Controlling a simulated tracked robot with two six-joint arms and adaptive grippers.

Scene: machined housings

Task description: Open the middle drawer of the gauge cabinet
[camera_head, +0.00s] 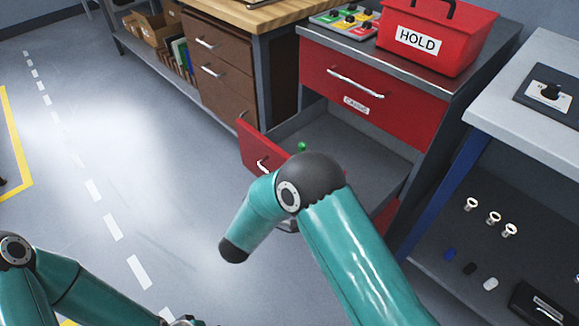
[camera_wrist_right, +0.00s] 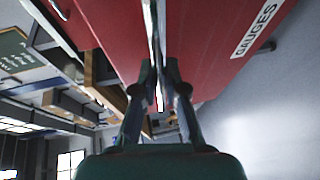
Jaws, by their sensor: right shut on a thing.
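The gauge cabinet is red with a grey top (camera_head: 420,68). Its top drawer (camera_head: 372,95) is closed and carries a silver handle and a white label. Below it the middle drawer (camera_head: 258,145) is pulled well out, its grey inside (camera_head: 345,145) showing. My right arm covers part of its front and handle (camera_head: 262,166). In the right wrist view my right gripper (camera_wrist_right: 160,98) is shut on the silver handle bar (camera_wrist_right: 157,45), with red panels (camera_wrist_right: 215,35) behind. In the head view that gripper is mostly hidden by my arm.
A red HOLD box (camera_head: 440,35) and a tray of coloured parts (camera_head: 345,20) stand on the cabinet. A brown drawer unit (camera_head: 225,75) is at the left, a grey bench (camera_head: 530,110) at the right. A small green thing (camera_head: 302,147) shows by the open drawer.

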